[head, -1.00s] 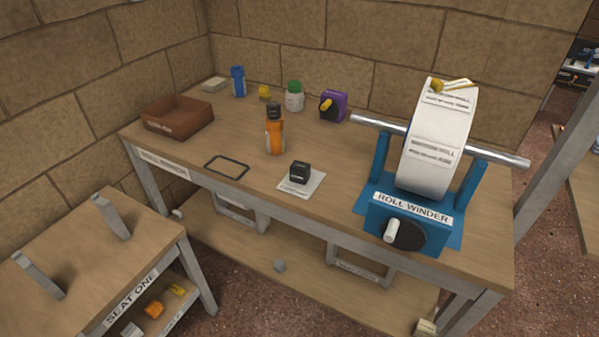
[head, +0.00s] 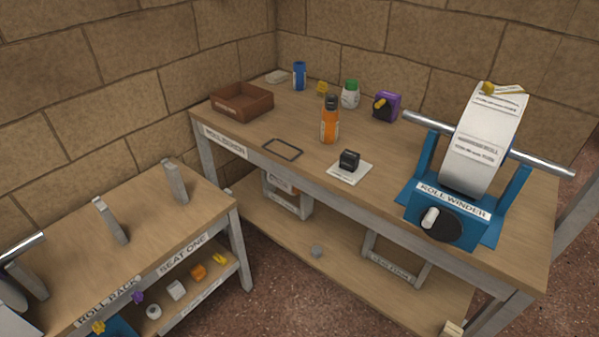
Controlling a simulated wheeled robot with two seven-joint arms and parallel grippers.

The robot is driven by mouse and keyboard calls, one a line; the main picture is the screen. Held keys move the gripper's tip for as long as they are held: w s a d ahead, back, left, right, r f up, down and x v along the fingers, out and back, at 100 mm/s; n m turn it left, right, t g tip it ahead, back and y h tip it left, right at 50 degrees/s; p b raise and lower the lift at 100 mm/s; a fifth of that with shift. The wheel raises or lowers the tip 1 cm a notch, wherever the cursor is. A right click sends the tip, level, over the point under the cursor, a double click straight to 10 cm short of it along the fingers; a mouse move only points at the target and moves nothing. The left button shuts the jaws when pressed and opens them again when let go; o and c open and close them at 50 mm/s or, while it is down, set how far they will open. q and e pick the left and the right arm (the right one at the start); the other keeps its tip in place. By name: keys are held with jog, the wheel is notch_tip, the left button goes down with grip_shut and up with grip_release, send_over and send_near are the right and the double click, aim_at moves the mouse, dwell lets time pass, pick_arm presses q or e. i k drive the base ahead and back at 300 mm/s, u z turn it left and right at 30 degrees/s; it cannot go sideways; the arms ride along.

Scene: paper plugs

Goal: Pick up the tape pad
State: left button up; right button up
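No item carries a readable tape pad label, so I cannot tell for sure which one it is. A small flat pale pad (head: 276,76) lies at the back left corner of the roll bench, behind the brown tray. A white flat sheet or pad (head: 338,176) lies near the bench's front edge, with a small black block (head: 349,160) on it. Neither of my grippers is in the head view.
The bench (head: 235,123) also holds a brown tray (head: 243,100), a black outline frame (head: 283,149), an orange bottle (head: 329,123), a blue can (head: 299,76), a green-capped jar (head: 350,94), a purple box (head: 386,106) and the roll winder (head: 454,200). A lower rack table (head: 150,215) stands left.

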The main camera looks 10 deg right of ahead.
aim_at(349, 160)
jog(key=u, duration=1.1)
jog(key=i, duration=1.15)
jog(key=z, duration=0.85)
